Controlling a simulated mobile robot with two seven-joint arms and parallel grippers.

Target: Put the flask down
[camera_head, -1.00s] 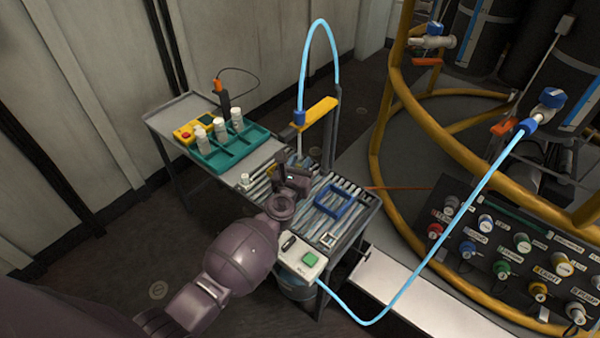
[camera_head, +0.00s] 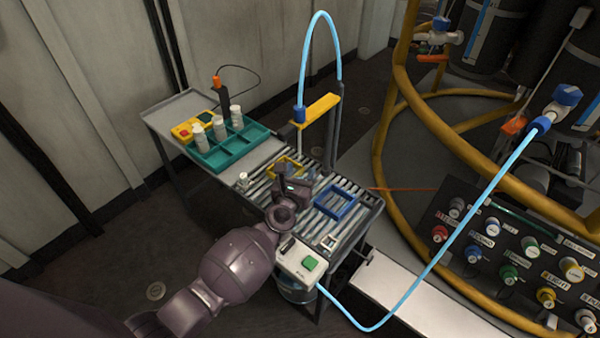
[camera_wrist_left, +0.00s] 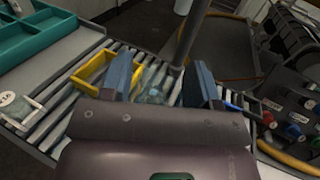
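A clear glass flask (camera_wrist_left: 155,86) shows faintly in the left wrist view. It is on the slatted rack (camera_head: 325,215), beside the yellow frame (camera_wrist_left: 92,72). My left gripper (camera_wrist_left: 163,76) is open, with one blue-grey finger on either side of the flask and visible gaps between. In the head view my left gripper (camera_head: 299,178) is low over the rack, between the yellow frame (camera_head: 287,166) and the blue frame (camera_head: 335,202). The flask cannot be made out clearly there. My right gripper is not in view.
A teal tray (camera_head: 252,133) with white bottles stands on the bench's far left. A yellow-armed stand (camera_head: 318,108) with a blue hose rises behind the rack. A box with a green button (camera_head: 301,262) is at the front. A valve panel is right.

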